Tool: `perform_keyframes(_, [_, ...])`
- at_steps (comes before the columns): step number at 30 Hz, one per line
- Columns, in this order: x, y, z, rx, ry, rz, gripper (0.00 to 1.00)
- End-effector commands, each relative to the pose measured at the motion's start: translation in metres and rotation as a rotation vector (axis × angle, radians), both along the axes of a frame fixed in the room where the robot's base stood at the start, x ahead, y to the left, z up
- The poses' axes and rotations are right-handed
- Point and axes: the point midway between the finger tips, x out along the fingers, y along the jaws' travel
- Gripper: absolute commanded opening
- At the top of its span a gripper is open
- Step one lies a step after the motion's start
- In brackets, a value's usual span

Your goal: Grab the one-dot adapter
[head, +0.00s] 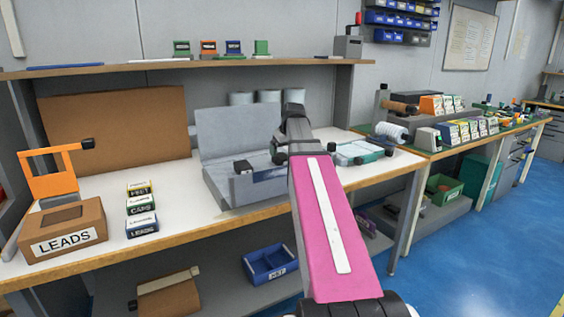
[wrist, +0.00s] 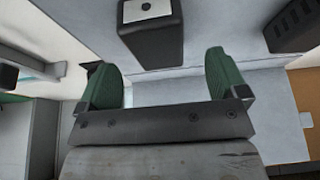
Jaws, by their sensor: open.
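The one-dot adapter (wrist: 152,38) is a dark block with a white label bearing a single black dot, at the top centre of the wrist view. My gripper (wrist: 161,76) is open, with its two green fingers apart and nothing held between them. The adapter lies ahead of the fingers, roughly in line with the gap; I cannot tell the exact distance. In the head view my pink arm reaches over the bench at the open grey case (head: 225,140), and my fingers are hidden there.
Another dark block (wrist: 291,26) shows at the right of the wrist view. In the head view, a dark block (head: 243,167) sits at the case's front. A LEADS box (head: 62,231) and small labelled boxes (head: 140,206) stand left. A shelf (head: 180,66) runs above.

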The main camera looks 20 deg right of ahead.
Motion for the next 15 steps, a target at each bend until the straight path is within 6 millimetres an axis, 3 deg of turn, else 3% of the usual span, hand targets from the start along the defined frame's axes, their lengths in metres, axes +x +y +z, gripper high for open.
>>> perform_keyframes(15, [0.018, 0.001, -0.046, 0.001, 0.001, 0.0, 0.92])
